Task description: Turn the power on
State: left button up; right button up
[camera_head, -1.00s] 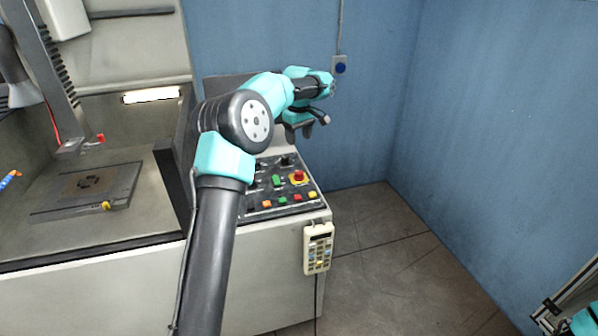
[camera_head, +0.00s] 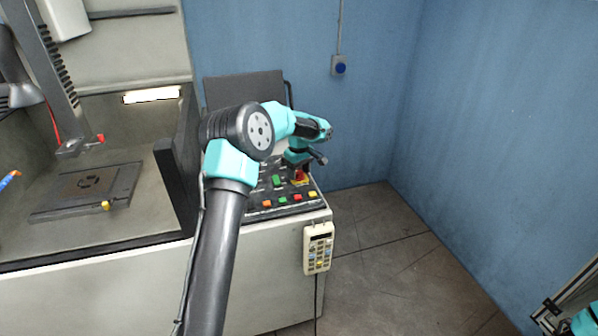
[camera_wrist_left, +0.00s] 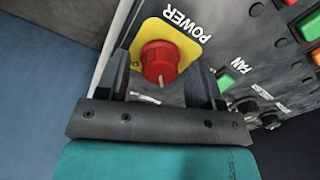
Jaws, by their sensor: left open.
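The red power knob (camera_wrist_left: 159,62) sits on a yellow plate labelled POWER (camera_wrist_left: 180,38) on the control panel (camera_wrist_left: 235,30). In the left wrist view the knob stands between the two open fingers of my left gripper (camera_wrist_left: 165,85), apart from them as far as I can tell. In the head view my left gripper (camera_head: 300,168) is over the panel, and the red knob with its yellow plate (camera_head: 301,183) is partly hidden by it.
A green FAN button (camera_wrist_left: 226,80) and several coloured buttons lie near the knob. A handheld keypad (camera_head: 318,249) hangs on the cabinet front. A blue wall button (camera_head: 340,68) is behind. The machine bed (camera_head: 80,190) is at the left.

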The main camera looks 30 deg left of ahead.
pick_arm(q)
jog(key=c, duration=0.9)
